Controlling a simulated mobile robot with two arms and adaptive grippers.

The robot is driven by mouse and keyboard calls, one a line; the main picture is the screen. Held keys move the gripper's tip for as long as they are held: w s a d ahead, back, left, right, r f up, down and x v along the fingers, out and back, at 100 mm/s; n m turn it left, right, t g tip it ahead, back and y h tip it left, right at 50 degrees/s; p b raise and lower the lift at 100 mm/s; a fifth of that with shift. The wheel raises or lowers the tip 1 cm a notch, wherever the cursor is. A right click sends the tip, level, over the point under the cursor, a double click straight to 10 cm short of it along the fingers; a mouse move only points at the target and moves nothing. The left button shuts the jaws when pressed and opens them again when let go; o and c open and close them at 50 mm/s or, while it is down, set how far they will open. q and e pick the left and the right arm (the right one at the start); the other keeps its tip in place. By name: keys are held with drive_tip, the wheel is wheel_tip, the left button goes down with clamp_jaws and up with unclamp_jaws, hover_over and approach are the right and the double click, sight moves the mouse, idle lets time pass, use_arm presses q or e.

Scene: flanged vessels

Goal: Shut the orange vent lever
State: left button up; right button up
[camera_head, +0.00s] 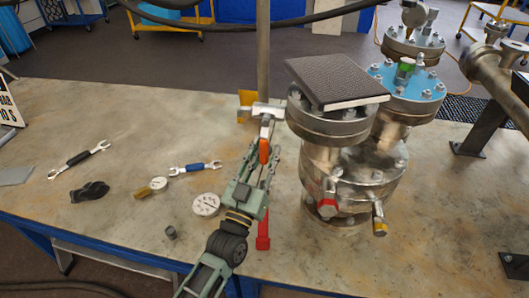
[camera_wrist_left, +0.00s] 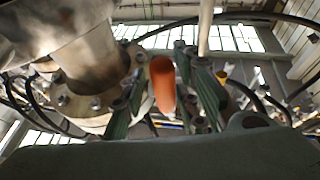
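The orange vent lever (camera_head: 264,151) hangs down from a metal fitting (camera_head: 268,110) just left of the flanged vessel (camera_head: 345,175). My left gripper (camera_head: 264,156) is at the lever, with a finger on either side of it. In the left wrist view the orange lever (camera_wrist_left: 162,85) stands between the two green fingers (camera_wrist_left: 168,90), with gaps visible, so the gripper looks open. Whether a finger touches the lever I cannot tell. My right gripper is not in view.
A dark book-like block (camera_head: 335,80) lies on the vessel's top flange. A red bar (camera_head: 263,242) shows beside my left arm. Wrenches (camera_head: 80,159), a round gauge (camera_head: 206,204) and small parts lie on the table's left. A blue-topped flange (camera_head: 408,82) is behind right.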

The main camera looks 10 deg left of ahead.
use_arm(q)
drive_tip(key=shift+o, duration=0.4)
drive_tip(key=shift+a+r, duration=0.1)
drive_tip(key=v, duration=1.2)
